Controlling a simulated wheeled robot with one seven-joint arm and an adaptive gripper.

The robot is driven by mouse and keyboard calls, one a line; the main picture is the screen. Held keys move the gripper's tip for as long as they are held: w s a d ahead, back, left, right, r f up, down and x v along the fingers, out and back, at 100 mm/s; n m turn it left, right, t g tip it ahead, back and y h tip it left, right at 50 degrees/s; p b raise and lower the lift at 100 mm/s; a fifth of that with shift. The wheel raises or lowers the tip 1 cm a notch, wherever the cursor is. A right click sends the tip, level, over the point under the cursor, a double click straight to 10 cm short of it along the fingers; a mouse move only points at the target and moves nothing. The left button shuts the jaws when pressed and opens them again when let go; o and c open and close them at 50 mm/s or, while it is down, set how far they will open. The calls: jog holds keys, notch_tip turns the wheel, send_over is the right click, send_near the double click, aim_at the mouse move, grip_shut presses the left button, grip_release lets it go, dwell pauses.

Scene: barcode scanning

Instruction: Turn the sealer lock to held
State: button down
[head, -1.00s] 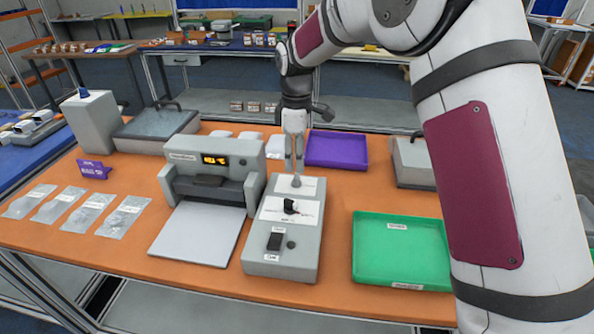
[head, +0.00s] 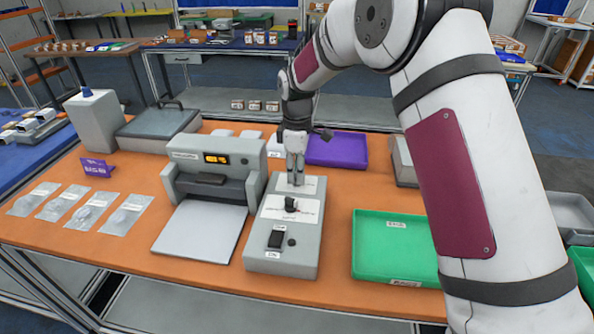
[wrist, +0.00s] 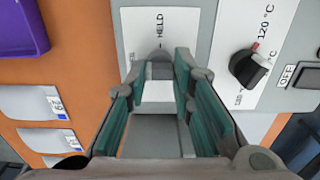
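The sealer's grey control box (head: 284,258) stands on the orange table beside the sealer (head: 215,163). The lock is a small grey knob (wrist: 159,56) on a white plate at the far end of the box. The word HELD (wrist: 160,23) is printed beyond it in the wrist view. My gripper (wrist: 158,75) points down over the lock, fingers apart, with the knob between or just beyond the tips. I cannot tell whether they touch it. In the head view my gripper (head: 296,180) mostly hides the lock.
A black temperature dial (wrist: 248,67), also in the head view (head: 291,204), and a black switch (head: 276,239) are on the same box. A purple tray (head: 340,150) lies behind, a green tray (head: 395,250) to the right. Several clear pouches (head: 80,210) lie at left.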

jog(key=shift+m, duration=0.3)
jog(key=m+b, duration=0.1)
jog(key=m, duration=0.2)
jog(key=shift+m+b, duration=0.3)
jog(key=shift+b, duration=0.05)
jog(key=m+b, duration=0.1)
jog(key=m, duration=1.2)
jog(key=shift+m, duration=0.3)
jog(key=c, duration=1.4)
grip_release()
jog(key=shift+r, duration=0.1)
